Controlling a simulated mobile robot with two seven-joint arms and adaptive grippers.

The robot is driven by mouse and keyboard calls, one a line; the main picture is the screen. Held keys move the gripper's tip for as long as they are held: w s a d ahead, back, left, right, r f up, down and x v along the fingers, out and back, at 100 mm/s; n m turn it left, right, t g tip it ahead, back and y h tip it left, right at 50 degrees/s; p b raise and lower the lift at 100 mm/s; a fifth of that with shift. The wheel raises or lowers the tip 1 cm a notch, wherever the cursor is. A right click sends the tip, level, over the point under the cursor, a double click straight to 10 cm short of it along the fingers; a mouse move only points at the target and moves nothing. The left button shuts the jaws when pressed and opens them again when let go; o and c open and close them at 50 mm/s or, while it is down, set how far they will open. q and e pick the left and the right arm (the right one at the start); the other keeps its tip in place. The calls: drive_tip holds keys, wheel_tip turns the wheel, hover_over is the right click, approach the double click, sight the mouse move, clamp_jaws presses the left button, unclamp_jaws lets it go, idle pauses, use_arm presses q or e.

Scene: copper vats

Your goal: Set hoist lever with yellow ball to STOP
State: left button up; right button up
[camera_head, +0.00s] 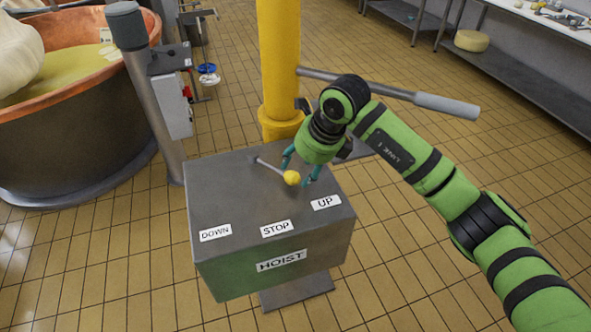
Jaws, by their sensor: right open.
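The hoist lever (272,167) is a thin metal rod with a yellow ball (291,178) at its end, on top of the grey hoist box (235,195). The rod points towards the UP label (326,202). The STOP label (276,228) is in the middle of the front edge and the DOWN label (215,233) is at the left. My right gripper (297,175) is open, its teal fingers on either side of the ball in the picture. I cannot tell whether they touch it. My left gripper is not in view.
A yellow column (279,65) stands behind the box, with a grey-handled bar (400,91) reaching right from it. A copper vat (75,110) and a metal post (152,95) stand at the left. The tiled floor (100,270) in front is clear.

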sight(296, 176)
drive_tip(key=p+x, duration=0.1)
drive_tip(key=x, duration=0.2)
drive_tip(key=shift+w+a+f, duration=0.1)
drive_tip(key=shift+a+f, duration=0.05)
drive_tip(key=shift+f, duration=0.05)
drive_tip(key=shift+w+a+f, duration=0.1)
drive_tip(key=shift+f, duration=0.35)
clamp_jaws()
